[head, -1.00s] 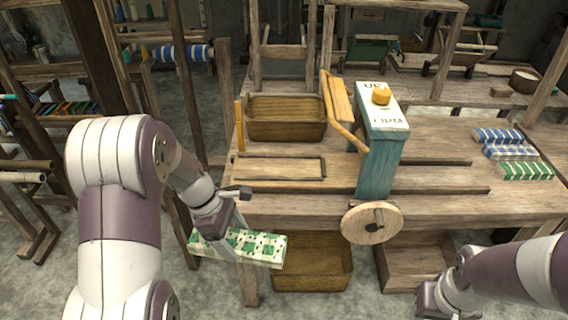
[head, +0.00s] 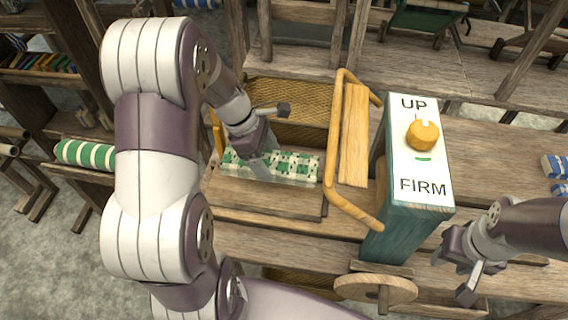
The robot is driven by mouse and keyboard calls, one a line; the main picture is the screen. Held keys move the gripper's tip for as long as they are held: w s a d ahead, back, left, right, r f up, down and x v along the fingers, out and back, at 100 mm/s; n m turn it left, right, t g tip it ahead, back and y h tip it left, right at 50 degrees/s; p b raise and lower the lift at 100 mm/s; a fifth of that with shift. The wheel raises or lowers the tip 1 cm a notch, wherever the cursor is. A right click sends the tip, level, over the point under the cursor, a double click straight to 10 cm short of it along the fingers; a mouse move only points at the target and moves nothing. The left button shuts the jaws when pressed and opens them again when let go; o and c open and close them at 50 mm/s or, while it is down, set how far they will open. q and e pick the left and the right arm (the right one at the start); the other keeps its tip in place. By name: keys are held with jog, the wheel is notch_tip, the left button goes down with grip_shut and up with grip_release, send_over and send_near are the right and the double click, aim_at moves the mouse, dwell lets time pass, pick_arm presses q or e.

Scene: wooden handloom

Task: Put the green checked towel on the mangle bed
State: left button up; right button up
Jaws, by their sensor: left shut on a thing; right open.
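The green checked towel (head: 295,164) is a folded green and white strip over the left part of the wooden bench. My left gripper (head: 262,165) is shut on it near its left part. The mangle bed (head: 235,193), a framed flat board, lies just in front of and below the towel; I cannot tell whether they touch. The teal mangle post (head: 398,225) stands to the right, with a yellow knob (head: 422,134) on a white panel reading UP and FIRM. My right gripper (head: 468,275) is open and empty at the right front.
A wicker-like basket (head: 285,95) stands behind the towel. A yellow curved handle (head: 345,205) rises right of the bed. A wooden wheel (head: 375,289) is at the bench front. Blue checked towels (head: 554,168) lie at the far right.

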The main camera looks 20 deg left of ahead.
pick_arm(q)
jog(key=f, duration=0.3)
jog(key=f+b, duration=0.1)
jog(key=f, duration=0.5)
jog(key=shift+s+f, duration=0.1)
jog(key=shift+s, duration=0.3)
jog(key=shift+f+b, duration=0.15)
jog(key=shift+b, duration=0.15)
jog(key=o, duration=1.1)
